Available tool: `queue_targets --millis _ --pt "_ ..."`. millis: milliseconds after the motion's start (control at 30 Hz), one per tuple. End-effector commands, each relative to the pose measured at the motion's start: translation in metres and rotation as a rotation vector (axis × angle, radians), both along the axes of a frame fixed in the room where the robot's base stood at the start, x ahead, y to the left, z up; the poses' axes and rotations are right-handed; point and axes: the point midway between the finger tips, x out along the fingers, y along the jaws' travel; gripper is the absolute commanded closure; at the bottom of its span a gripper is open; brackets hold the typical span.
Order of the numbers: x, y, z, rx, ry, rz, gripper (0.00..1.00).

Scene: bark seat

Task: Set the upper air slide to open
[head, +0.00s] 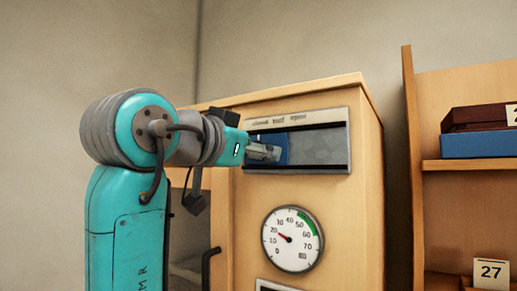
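The upper air slide (318,143) is a grey plate in a dark-edged slot near the top of the wooden cabinet. A label strip (280,122) above it carries small words that look like "closed", "half" and "open" from left to right. My gripper (270,152) is at the left part of the slot, under the "closed" end. A blue piece (284,148) shows right behind the fingertips, partly hidden by them. I cannot tell whether the fingers are shut on it or only beside it.
A round dial gauge (292,239) sits on the cabinet front (358,215) below the slot, its needle in the low range. Another metal-framed panel (275,286) is cut off below.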

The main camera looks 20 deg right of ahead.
Motion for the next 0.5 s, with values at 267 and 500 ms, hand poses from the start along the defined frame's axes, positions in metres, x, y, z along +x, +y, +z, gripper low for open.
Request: queue_targets --millis 267,500 --pt "0.0055 -0.0078 0.0001 0.0 0.0 0.001 0.43" --pt "0.0053 -0.0077 0.0 0.0 0.0 0.0 0.63"
